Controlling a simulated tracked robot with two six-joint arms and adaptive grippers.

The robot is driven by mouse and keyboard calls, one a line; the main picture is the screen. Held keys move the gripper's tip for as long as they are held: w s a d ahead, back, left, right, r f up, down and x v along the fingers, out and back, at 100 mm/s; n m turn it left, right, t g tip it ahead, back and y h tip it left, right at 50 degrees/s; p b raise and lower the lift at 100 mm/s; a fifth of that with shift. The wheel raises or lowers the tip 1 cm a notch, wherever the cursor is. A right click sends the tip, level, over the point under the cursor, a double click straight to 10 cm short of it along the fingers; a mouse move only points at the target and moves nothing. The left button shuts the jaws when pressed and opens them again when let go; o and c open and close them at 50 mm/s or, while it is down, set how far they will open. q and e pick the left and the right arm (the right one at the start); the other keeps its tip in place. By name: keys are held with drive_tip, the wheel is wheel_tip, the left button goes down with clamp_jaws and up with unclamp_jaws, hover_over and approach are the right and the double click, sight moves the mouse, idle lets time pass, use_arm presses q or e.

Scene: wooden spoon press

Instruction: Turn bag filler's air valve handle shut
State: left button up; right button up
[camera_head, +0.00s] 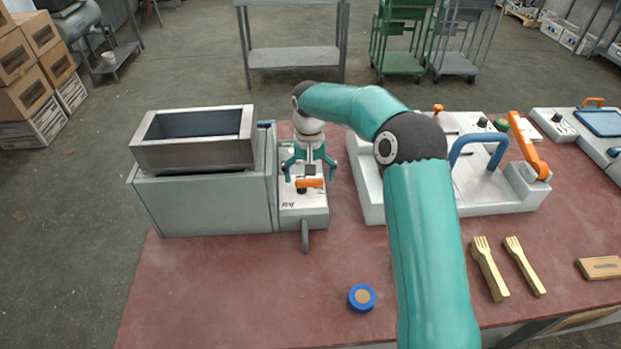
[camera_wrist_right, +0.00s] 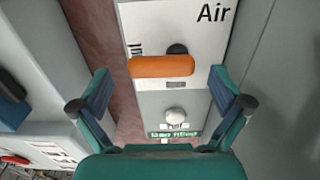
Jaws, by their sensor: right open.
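The bag filler (camera_head: 205,205) is a grey machine with a metal hopper on top, at the left of the table. The air valve's orange handle (camera_head: 312,183) sits on its white side panel (camera_head: 290,212). In the right wrist view the orange handle (camera_wrist_right: 160,66) lies crosswise below the "Air" label, with a dark round pivot (camera_wrist_right: 177,49) partly behind it. My right gripper (camera_head: 310,170) is open over the panel, close to the handle. In the right wrist view its fingers (camera_wrist_right: 163,95) stand apart on either side, and nothing is between the pads. My left gripper is out of view.
A white press with a blue handle (camera_head: 480,141) and an orange lever (camera_head: 528,146) stands to the right. A blue-rimmed roll (camera_head: 361,297), wooden forks (camera_head: 489,270) and a wooden block (camera_head: 600,267) lie on the red table (camera_head: 230,300). The front left table is clear.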

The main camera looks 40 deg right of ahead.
sight(309, 181)
wheel_tip(309, 181, up, 11)
idle(0.4)
idle(0.4)
